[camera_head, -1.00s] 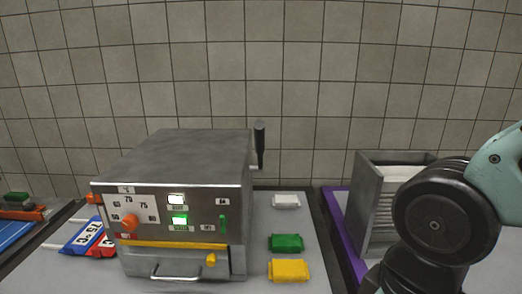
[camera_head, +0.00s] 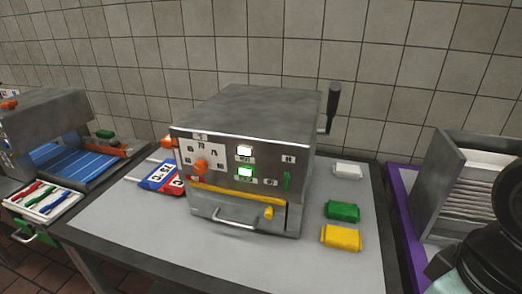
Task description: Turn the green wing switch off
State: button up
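The green wing switch (camera_head: 287,181) is a small upright green piece at the right of the front panel of a grey metal machine (camera_head: 250,115). It appears vertical. A lit green indicator (camera_head: 245,171) and a lit white one (camera_head: 244,151) glow to its left on the panel. My gripper is out of view. Part of my dark arm (camera_head: 490,225) shows at the right edge, well apart from the switch.
The machine also has an orange knob (camera_head: 201,165), a yellow knob (camera_head: 269,212), a front handle (camera_head: 234,219) and a black lever (camera_head: 334,96). White (camera_head: 347,170), green (camera_head: 342,211) and yellow (camera_head: 341,238) packets lie to its right. A metal rack (camera_head: 462,185) stands further right.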

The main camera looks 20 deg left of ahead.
aim_at(286, 177)
jog(key=k+j, duration=0.15)
jog(key=j, duration=0.2)
jog(key=k+j, duration=0.15)
jog(key=j, duration=0.25)
jog(key=k+j, duration=0.1)
jog(key=j, duration=0.25)
jog(key=k+j, duration=0.15)
jog(key=j, duration=0.25)
